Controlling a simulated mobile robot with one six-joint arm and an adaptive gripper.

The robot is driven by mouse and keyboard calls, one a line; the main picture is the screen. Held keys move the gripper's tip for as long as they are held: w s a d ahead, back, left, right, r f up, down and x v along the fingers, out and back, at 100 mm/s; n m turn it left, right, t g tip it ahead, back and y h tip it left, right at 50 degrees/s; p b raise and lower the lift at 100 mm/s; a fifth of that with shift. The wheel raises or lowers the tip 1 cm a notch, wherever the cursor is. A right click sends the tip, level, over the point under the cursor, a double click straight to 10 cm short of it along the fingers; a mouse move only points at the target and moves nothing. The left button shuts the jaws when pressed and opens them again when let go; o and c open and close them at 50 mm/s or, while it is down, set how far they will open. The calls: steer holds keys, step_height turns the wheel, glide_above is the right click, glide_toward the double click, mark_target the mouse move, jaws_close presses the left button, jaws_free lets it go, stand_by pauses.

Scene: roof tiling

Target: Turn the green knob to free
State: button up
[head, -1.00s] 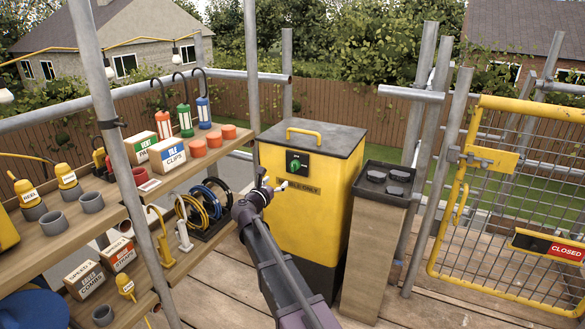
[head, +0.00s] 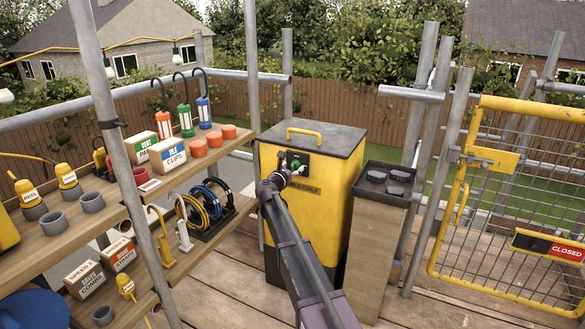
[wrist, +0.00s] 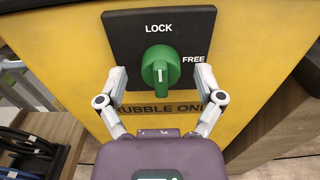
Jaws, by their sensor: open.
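The green knob (wrist: 160,68) sits on a black plate (wrist: 124,32) on the front of the yellow rubble box (head: 318,215). In the wrist view the plate reads LOCK above the knob and FREE to its right. My gripper (wrist: 160,76) is open, with one finger on each side of the knob's lower part. Whether the fingers touch it I cannot tell. In the head view my gripper (head: 288,172) partly covers the knob and plate.
A stand with a dark tray (head: 388,172) is right of the box. Shelves (head: 215,157) with lamps, boxes and cable reels (head: 205,205) stand at left. A yellow mesh gate (head: 510,190) with a CLOSED sign is at right. Bare planks lie in front.

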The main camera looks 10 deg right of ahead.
steer(key=shift+w+d, duration=0.1)
steer(key=shift+w, duration=0.05)
steer(key=shift+c, duration=0.2)
steer(key=c, duration=1.1)
